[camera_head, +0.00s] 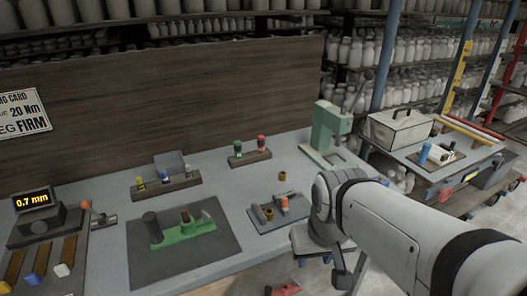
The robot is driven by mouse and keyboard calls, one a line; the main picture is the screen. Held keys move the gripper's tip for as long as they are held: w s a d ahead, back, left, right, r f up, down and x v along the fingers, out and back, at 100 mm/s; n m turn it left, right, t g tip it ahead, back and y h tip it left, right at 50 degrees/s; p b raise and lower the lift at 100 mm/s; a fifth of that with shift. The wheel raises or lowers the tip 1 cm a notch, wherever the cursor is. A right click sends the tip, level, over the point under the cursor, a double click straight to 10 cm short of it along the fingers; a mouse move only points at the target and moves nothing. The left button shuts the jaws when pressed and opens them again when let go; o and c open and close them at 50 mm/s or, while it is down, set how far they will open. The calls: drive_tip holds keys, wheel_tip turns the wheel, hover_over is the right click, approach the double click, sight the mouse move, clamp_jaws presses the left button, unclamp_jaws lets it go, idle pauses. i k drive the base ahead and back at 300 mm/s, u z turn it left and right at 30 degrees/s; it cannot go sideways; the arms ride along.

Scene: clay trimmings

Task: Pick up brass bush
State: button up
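A small brass-coloured bush (282,175) stands on the grey bench top, between the green press and a small dark tray. A second brass-coloured, ring-like piece (268,213) is at the left side of the dark tray (262,227), beside a red-and-grey part (284,204). Both are very small in this view. My pale arm reaches in from the lower right, and its bent joint is to the right of the tray. I cannot make out my gripper's fingers.
A green press (327,133) stands at the bench's back right. A green fixture (187,231) sits on a dark mat (218,250). Racks with coloured handles (249,157) stand behind. A display (36,201) reads 0.7 mm. A side table (427,163) holds a metal box (398,128).

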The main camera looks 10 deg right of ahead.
sight(268, 212)
drive_tip(key=z, duration=2)
drive_tip(key=k, duration=1.3)
drive_tip(key=u, duration=1.05)
drive_tip(key=i, duration=1)
drive_tip(key=u, duration=0.05)
